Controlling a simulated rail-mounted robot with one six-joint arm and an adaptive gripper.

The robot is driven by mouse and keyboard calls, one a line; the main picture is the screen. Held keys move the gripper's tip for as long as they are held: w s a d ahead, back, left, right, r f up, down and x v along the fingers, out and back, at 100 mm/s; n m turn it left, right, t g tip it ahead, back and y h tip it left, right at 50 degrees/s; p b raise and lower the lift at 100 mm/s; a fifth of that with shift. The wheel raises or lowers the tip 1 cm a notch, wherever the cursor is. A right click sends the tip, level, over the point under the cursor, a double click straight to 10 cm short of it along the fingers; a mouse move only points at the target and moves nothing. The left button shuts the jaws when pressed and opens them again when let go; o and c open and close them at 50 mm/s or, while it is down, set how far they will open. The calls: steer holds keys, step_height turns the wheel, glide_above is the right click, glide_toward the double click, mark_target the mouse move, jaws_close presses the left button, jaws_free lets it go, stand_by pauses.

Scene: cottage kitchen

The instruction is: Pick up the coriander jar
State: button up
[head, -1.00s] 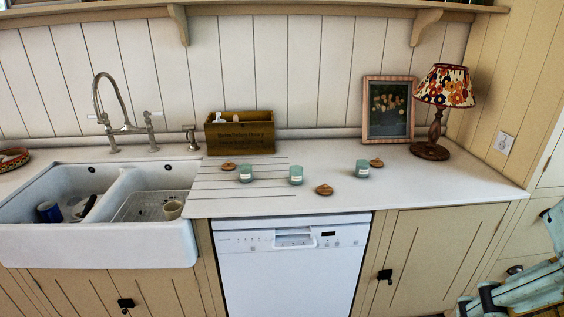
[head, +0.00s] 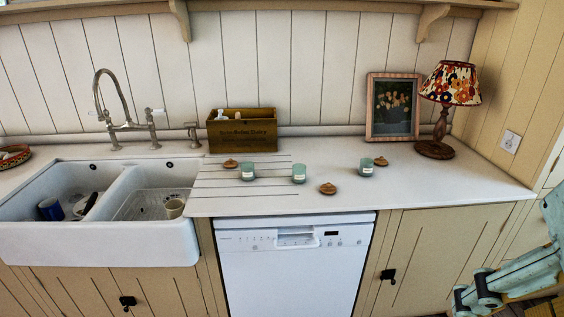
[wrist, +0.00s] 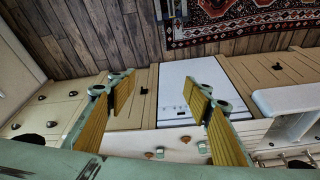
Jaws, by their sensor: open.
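Three pale green jars with small light labels stand upright on the white counter in the head view: a left jar (head: 247,172), a middle jar (head: 299,174) and a right jar (head: 366,168). The labels are too small to read, so I cannot tell which is coriander. Wooden lids lie apart from them: one at left (head: 230,164), one in front (head: 328,188), one behind the right jar (head: 381,161). My gripper (wrist: 158,94) is open and empty in the wrist view, with nothing between its fingers, well away from the jars. A small jar (wrist: 203,147) shows beside the right finger.
A wooden box (head: 242,131) stands behind the left jar. A framed picture (head: 393,108) and a lamp (head: 440,108) stand at the back right. A double sink (head: 98,243) is at left, a dishwasher (head: 293,265) below. The right front of the counter is clear.

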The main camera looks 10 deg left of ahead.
steer(key=w+a+m+g+y+p, duration=0.35)
steer(key=w+a+m+y, duration=0.6)
steer(key=w+a, duration=2.15)
steer(key=w+a+f+m+t+y+p, duration=0.1)
steer(key=w+a+f+m, duration=0.25)
steer(key=w, duration=0.45)
steer(key=w+a+f+m+t+y+p, duration=0.1)
steer(key=w+a+f+m, duration=0.3)
steer(key=w, duration=0.5)
steer(key=m+t+p, duration=0.2)
steer(key=m, duration=0.2)
glide_toward(253, 172)
steer(key=shift+s+d+r+y, duration=0.15)
steer(key=shift+s+d+y, duration=0.1)
steer(key=shift+d, duration=0.2)
steer(key=shift+s+d+r+y, duration=0.15)
steer(key=shift+s+d+y, duration=0.1)
steer(key=shift+d, duration=0.2)
steer(key=shift+w+a+f+m, duration=0.1)
steer(key=shift+w+f+m, duration=0.3)
steer(key=shift+f, duration=0.1)
steer(key=shift+a, duration=0.1)
steer(key=b+x, duration=0.1)
steer(key=x, duration=0.6)
steer(key=shift+f, duration=0.1)
steer(key=shift+w+a+f, duration=0.2)
steer(key=shift+w+a, duration=0.1)
steer(key=shift+a, duration=0.3)
steer(key=shift+a, duration=0.1)
